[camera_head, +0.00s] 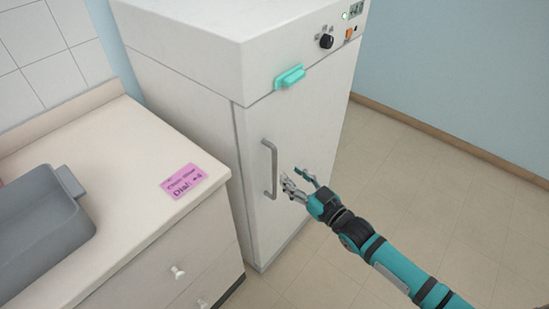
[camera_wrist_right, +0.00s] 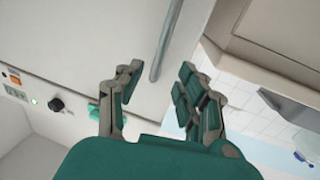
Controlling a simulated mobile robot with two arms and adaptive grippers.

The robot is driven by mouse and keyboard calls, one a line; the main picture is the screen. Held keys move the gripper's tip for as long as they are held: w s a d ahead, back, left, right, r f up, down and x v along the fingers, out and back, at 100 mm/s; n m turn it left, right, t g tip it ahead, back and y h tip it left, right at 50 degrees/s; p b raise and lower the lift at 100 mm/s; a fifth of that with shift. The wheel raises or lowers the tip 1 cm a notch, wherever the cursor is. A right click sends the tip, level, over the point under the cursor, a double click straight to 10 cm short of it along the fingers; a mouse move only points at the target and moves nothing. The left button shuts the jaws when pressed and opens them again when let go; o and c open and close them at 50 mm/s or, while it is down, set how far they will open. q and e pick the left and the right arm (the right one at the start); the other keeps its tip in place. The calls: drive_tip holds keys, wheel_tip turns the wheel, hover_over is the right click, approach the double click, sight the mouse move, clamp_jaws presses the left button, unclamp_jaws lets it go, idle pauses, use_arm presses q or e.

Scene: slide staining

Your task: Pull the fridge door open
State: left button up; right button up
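The white fridge (camera_head: 305,125) stands at the centre of the head view with its door shut. A grey vertical bar handle (camera_head: 270,168) is on the left side of the door. My right gripper (camera_head: 299,178) is open just to the right of the handle and in front of the door. In the right wrist view the handle (camera_wrist_right: 163,45) lies ahead of the open right fingers (camera_wrist_right: 158,85), roughly in line with the gap between them. The fingers do not visibly touch it. My left gripper is not in view.
A counter (camera_head: 120,150) with drawers stands left of the fridge. On it are a grey tray (camera_head: 75,185) and a pink label (camera_head: 184,181). A teal piece (camera_head: 290,77) and a black knob (camera_head: 326,41) are on the fridge's upper front. Floor (camera_head: 440,170) to the right is clear.

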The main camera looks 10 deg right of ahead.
sight(276, 162)
drive_tip(key=x, duration=0.8)
drive_tip(key=shift+w+a, duration=0.15)
drive_tip(key=shift+w, duration=0.1)
clamp_jaws()
